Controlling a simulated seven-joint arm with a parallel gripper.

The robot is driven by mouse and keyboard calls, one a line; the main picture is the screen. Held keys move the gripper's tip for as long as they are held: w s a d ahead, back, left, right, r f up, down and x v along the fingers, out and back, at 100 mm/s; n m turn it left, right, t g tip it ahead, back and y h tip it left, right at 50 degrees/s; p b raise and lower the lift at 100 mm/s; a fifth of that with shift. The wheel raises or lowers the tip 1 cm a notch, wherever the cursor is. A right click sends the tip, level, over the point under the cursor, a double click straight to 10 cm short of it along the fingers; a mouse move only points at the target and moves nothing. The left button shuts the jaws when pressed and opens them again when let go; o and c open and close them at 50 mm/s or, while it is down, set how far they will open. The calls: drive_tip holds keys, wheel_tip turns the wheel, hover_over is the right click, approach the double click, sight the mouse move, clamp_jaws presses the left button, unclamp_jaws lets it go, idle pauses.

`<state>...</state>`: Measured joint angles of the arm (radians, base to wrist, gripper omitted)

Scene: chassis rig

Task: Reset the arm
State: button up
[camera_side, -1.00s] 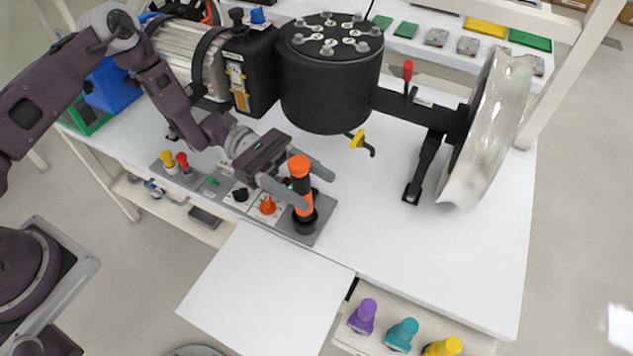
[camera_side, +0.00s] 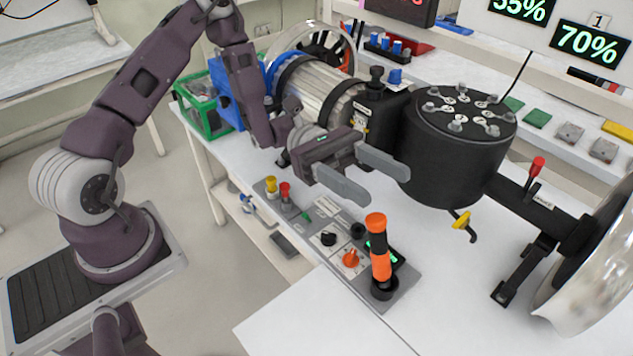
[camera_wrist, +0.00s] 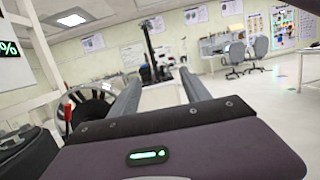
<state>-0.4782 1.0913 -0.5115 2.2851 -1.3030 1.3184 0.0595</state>
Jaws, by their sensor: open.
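My gripper (camera_side: 363,172) is open and empty in the side view. It is raised above the control panel (camera_side: 400,296), up and to the left of the orange-and-black joystick (camera_side: 378,255). The joystick stands upright and apart from my fingers. In the wrist view my gripper (camera_wrist: 158,85) shows two separated grey fingers with nothing between them. They point out across the room.
A black cylinder (camera_side: 455,150) with bolts on top stands just right of my fingers. A ribbed motor (camera_side: 325,88) lies behind my arm. Yellow (camera_side: 271,185) and red (camera_side: 285,190) knobs stand on the panel's left part. The table's right front is bare.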

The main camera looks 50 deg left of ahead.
drive_tip(key=s+a+r+m+g+y, duration=0.2)
drive_tip(key=s+a+m+g+y, duration=0.1)
drive_tip(key=s+m+y, duration=0.9)
drive_tip(key=s+a+r+m+t+y, duration=0.2)
drive_tip(key=a+t+y, duration=0.2)
drive_tip(key=a+t, duration=0.1)
drive_tip(key=s+a+r+m+t+y, duration=0.2)
drive_tip(key=a+r+t+y, duration=0.1)
drive_tip(key=a, duration=0.5)
drive_tip(key=shift+s+a+r+m+t+y, duration=0.15)
drive_tip(key=shift+s+a+m+t+y, duration=0.2)
drive_tip(key=shift+t+y, duration=0.65)
drive_tip(key=shift+d, duration=0.15)
